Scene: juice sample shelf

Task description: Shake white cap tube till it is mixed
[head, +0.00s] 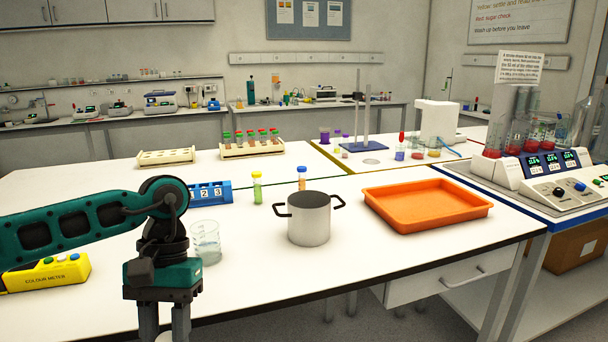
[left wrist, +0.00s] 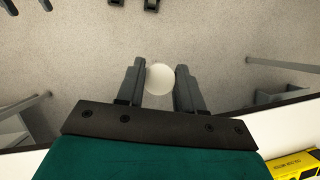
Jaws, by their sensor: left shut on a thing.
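My left gripper (head: 165,325) points down at the front left of the table, its fingertips cut off by the lower picture edge. In the left wrist view its two fingers (left wrist: 160,88) are shut on the white cap tube (left wrist: 160,78), seen end-on as a round white cap over the floor beyond the table edge. In the head view only a sliver of white shows between the fingers. The tube's body and its contents are hidden. My right gripper is in neither view.
A glass beaker (head: 206,243) stands close right of my left gripper, with a steel pot (head: 309,222) and an orange tray (head: 426,203) farther right. A yellow colour meter (head: 48,274) lies left. Behind are a blue numbered block (head: 210,193) and capped tubes (head: 257,188).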

